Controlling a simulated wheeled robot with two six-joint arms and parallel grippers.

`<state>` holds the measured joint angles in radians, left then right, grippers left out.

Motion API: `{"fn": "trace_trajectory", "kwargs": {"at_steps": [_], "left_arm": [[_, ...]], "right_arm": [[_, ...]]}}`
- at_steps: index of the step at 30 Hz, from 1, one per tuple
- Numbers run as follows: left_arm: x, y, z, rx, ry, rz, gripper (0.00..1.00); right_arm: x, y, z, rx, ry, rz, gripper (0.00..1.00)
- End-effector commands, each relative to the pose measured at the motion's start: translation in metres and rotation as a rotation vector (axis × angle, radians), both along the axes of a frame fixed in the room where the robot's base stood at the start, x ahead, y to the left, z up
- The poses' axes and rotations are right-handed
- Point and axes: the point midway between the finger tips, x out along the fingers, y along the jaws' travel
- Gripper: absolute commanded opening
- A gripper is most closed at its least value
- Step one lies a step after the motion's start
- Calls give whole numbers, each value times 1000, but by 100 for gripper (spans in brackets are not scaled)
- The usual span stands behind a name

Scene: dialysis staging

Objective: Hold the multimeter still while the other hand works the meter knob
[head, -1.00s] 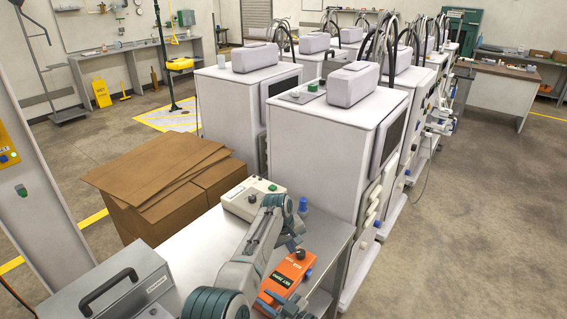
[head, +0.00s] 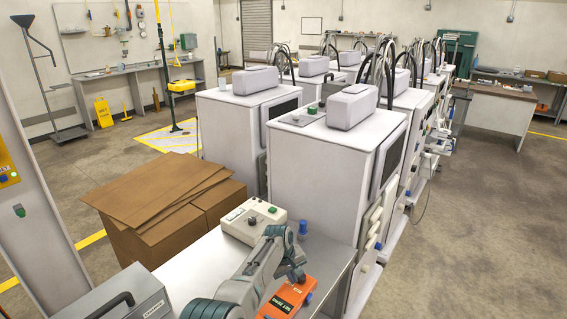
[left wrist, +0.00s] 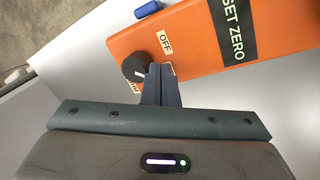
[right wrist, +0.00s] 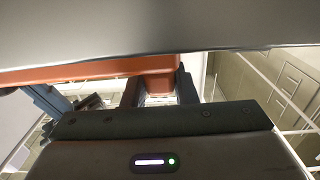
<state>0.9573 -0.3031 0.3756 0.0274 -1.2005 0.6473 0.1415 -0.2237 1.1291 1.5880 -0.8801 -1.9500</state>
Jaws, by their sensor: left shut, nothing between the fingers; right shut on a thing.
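The orange multimeter (head: 292,299) lies near the bench's front right corner, its SET ZERO label facing up. In the left wrist view the multimeter (left wrist: 195,40) shows its black knob (left wrist: 135,67) beside an OFF label. My left gripper (left wrist: 162,72) is shut and empty, its fingertips just right of the knob; I cannot tell if they touch it. In the head view my left gripper (head: 297,279) is over the meter and hides the knob. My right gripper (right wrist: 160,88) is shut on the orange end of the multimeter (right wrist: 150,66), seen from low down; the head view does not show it.
A cream box (head: 252,222) with knobs and a small blue object (head: 303,228) stand behind the meter on the bench (head: 205,260). A grey case (head: 130,296) is at front left. Cardboard boxes (head: 165,195) and white machines (head: 325,170) stand close behind.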

Motion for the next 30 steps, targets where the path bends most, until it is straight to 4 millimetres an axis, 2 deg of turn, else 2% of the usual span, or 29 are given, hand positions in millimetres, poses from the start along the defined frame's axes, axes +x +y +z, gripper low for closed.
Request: {"fn": "trace_trajectory", "kwargs": {"at_steps": [30], "left_arm": [[5,-11,2,-6,-6,0,0]], "right_arm": [[-2,3,0,4,1,7,0]]}}
